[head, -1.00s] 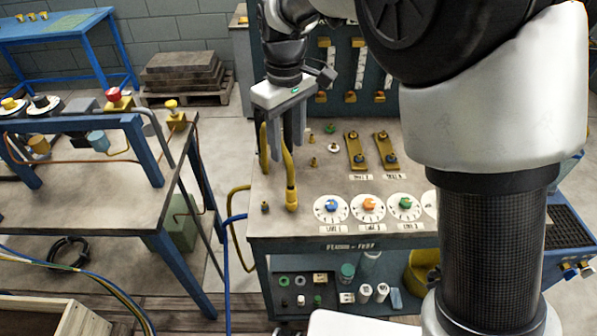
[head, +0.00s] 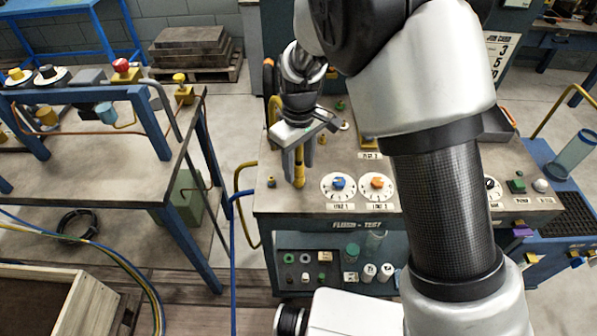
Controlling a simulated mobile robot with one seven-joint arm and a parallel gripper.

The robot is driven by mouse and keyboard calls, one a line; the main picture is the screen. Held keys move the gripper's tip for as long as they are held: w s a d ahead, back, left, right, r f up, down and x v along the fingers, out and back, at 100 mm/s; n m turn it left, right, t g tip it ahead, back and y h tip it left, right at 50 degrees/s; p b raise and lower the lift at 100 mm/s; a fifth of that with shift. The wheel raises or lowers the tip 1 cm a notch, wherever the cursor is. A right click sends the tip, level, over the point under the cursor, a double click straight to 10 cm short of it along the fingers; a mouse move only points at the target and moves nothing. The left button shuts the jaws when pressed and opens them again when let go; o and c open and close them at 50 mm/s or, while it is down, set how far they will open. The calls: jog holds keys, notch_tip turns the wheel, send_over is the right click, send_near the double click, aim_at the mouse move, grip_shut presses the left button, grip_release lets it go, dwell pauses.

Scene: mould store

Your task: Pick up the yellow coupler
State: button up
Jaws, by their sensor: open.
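The yellow coupler (head: 299,177) stands upright at the left front of the bench top (head: 420,212), left of the numbered dials. A yellow hose (head: 274,106) shows behind my gripper; its join to the coupler is hidden. My gripper (head: 298,166) is open and points down over the coupler. Its two fingers appear on either side of the coupler's upper part, with the lower part showing below them. I cannot tell whether the fingers touch it.
A dial with a blue knob (head: 338,184) and one with an orange knob (head: 377,183) lie just right of the coupler. A small dark fitting (head: 271,182) stands to its left. A blue-framed table (head: 160,140) is further left. My arm hides the bench's middle.

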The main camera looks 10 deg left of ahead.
jog(key=shift+f, duration=0.4)
jog(key=shift+c, duration=0.4)
grip_shut()
jog(key=shift+r, duration=0.1)
notch_tip(320, 180, up, 10)
jog(key=shift+f+p, duration=0.1)
jog(key=shift+p, duration=0.3)
